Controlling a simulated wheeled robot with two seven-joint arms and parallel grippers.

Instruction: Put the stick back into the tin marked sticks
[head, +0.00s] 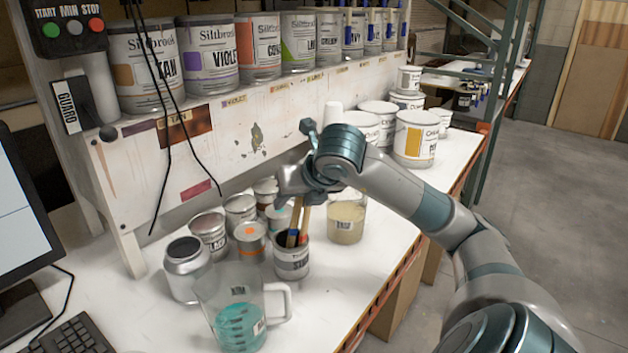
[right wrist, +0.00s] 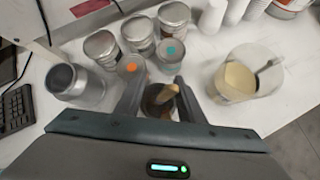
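The tin (head: 291,262) stands upright on the bench with a dark label only partly legible. Wooden sticks (head: 294,222) stand in it, with blue and red lower parts showing. My right gripper (head: 297,195) is just above the tin, at the sticks' upper ends. In the right wrist view its fingers (right wrist: 158,98) are spread, with the dark tin opening (right wrist: 153,107) and a tan stick end (right wrist: 163,94) between them. The stick appears clear of both fingers. The sticks' lower ends are hidden in the tin. My left gripper is out of view.
A jug of teal liquid (head: 238,322) and an open grey can (head: 186,268) stand close in front-left. A cup of cream liquid (head: 345,222) is to the right. Several small lidded tins (head: 209,231) crowd the left. The bench's front right is clear.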

